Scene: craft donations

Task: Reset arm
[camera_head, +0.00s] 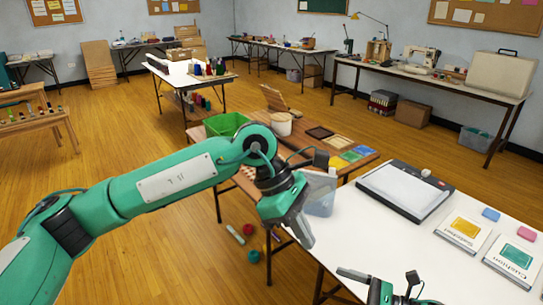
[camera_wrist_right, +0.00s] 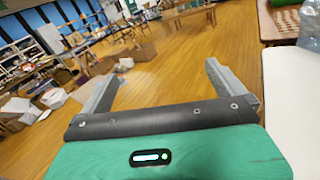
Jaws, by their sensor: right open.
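My left arm comes in from the left in the head view, and its gripper (camera_head: 300,232) points down beside the near edge of the white table. Its grey fingers are seen from the side and overlap, so their gap is hidden. Part of my right arm shows at the bottom of the head view, low by the table's front edge. In the right wrist view my right gripper (camera_wrist_right: 160,82) has its two grey fingers wide apart, with nothing between them but the floor beyond.
The white table (camera_head: 345,245) holds a light pad (camera_head: 405,190), two booklets (camera_head: 464,229) and a translucent bin (camera_head: 320,194) close to my left gripper. A wooden table with a green crate (camera_head: 226,124) stands behind. A red ball (camera_head: 248,229) lies on the floor. Open wooden floor lies left.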

